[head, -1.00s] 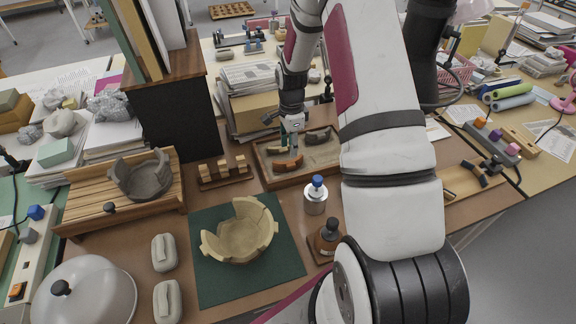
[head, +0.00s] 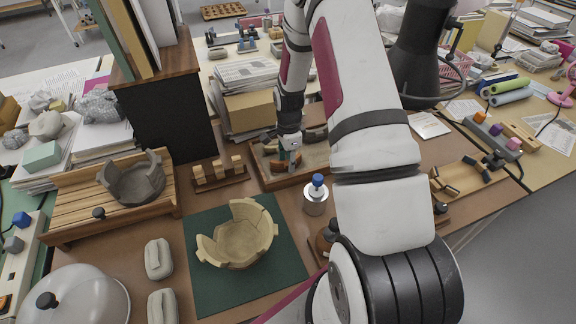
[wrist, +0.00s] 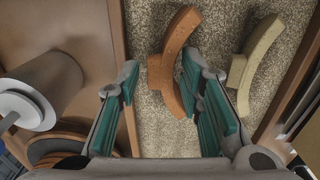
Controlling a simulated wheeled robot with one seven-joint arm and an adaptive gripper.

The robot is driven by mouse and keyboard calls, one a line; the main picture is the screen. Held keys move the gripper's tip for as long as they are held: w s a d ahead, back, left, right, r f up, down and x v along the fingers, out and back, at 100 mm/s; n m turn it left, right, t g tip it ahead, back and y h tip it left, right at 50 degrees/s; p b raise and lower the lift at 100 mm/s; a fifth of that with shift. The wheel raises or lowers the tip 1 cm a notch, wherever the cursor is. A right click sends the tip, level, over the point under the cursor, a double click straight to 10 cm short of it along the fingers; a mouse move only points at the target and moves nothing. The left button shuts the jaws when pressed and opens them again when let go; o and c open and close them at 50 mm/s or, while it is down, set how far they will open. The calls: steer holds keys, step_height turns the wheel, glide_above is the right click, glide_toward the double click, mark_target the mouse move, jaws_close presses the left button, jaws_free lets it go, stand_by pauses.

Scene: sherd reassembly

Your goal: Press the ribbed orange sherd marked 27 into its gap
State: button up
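The orange sherd (wrist: 172,65) lies on the gritty floor of a wooden tray (head: 270,185); the number 27 cannot be made out. In the wrist view my gripper (wrist: 160,75) is open, with teal-padded fingers on either side of the sherd, which is nearer the right finger. Contact with it cannot be told. In the head view my gripper (head: 290,148) is low over the tray and partly hides the sherd (head: 283,157). The cream bowl (head: 240,240) stands on a dark green mat (head: 205,293) with gaps in its wall.
A cream sherd (wrist: 258,55) lies close right of the orange one. A white jar with a blue knob (head: 316,195) stands in front of the tray. A rack of small sherds (head: 218,178) and a grey bowl on a wooden stand (head: 130,180) are to the left.

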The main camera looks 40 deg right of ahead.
steer(key=c, duration=0.8)
steer(key=shift+r, duration=0.15)
steer(key=shift+r+p, duration=1)
steer(key=shift+r, duration=2.4)
